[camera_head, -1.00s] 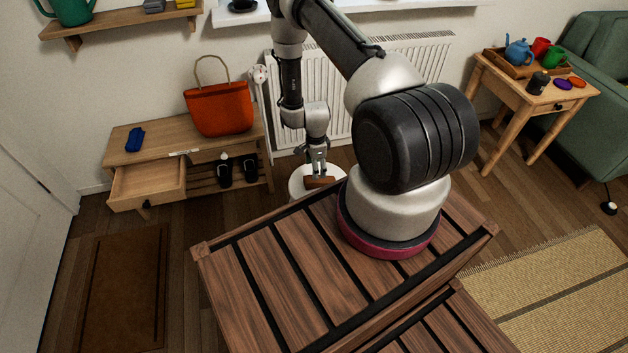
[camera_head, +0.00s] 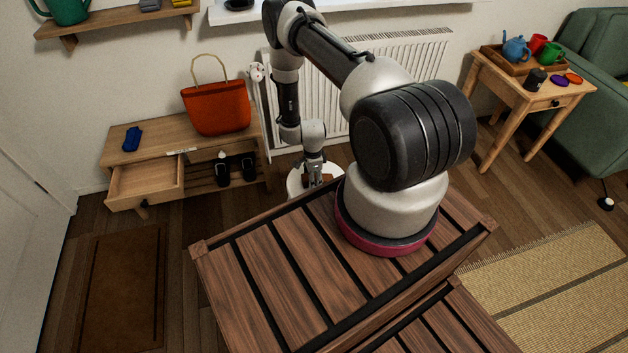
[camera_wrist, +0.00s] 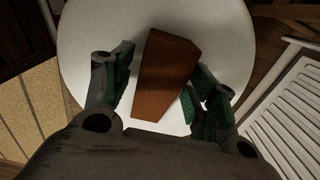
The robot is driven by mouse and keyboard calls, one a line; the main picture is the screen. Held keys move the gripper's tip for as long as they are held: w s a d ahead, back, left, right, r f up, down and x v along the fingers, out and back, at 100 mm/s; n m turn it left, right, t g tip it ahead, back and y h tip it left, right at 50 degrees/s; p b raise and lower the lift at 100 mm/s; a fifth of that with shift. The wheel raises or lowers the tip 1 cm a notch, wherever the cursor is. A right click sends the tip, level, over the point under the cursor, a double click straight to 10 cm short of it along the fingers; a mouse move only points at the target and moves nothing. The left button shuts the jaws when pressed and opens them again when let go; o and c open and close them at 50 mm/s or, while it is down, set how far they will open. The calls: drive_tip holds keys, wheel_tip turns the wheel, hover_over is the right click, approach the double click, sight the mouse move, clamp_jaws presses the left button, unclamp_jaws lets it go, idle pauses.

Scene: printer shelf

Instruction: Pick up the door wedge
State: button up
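The door wedge (camera_wrist: 166,76) is a brown block lying on a round white surface (camera_wrist: 90,25). In the wrist view it sits between the two fingers of my gripper (camera_wrist: 163,90), which is open around it. A gap shows between the wedge and the left finger; the right finger is very close to it, and I cannot tell if it touches. In the head view my gripper (camera_head: 315,180) is low over the white round top (camera_head: 298,180), and the wedge (camera_head: 327,180) shows only in part beside the fingers.
A white radiator (camera_head: 410,75) stands behind the round top. To the left is a wooden bench (camera_head: 165,135) with an open drawer (camera_head: 145,185) and an orange bag (camera_head: 217,108). A small table (camera_head: 525,95) with a tray stands at the right.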

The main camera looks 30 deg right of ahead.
drive_tip(key=c, duration=0.8)
drive_tip(key=shift+r, duration=0.1)
